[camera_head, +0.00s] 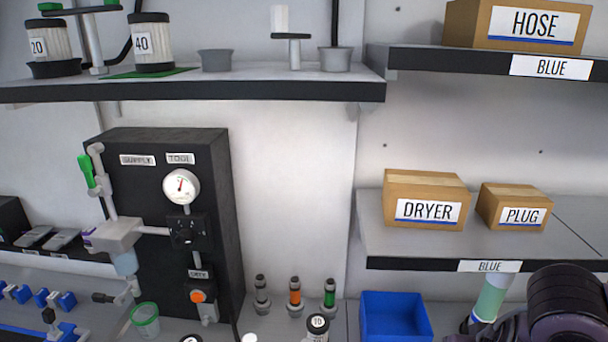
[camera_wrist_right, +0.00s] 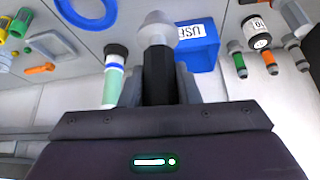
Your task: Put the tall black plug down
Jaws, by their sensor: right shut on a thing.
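My right gripper (camera_wrist_right: 159,82) is shut on the tall black plug (camera_wrist_right: 158,76) in the right wrist view. The plug has a black body and a wide light-grey end (camera_wrist_right: 157,32) pointing away from the gripper. Its lower part is hidden between the fingers. In the head view only my dark right wrist shows at the bottom right corner, and I cannot make out the plug clearly there. My left gripper is not in view.
A pale green cylinder (camera_wrist_right: 113,82) is beside the plug; it also shows in the head view (camera_head: 490,299). A blue bin (camera_head: 395,318) is nearby. Several small fittings, such as the orange-banded one (camera_head: 295,296), stand left of it. A shelf (camera_head: 400,252) with DRYER and PLUG boxes overhangs.

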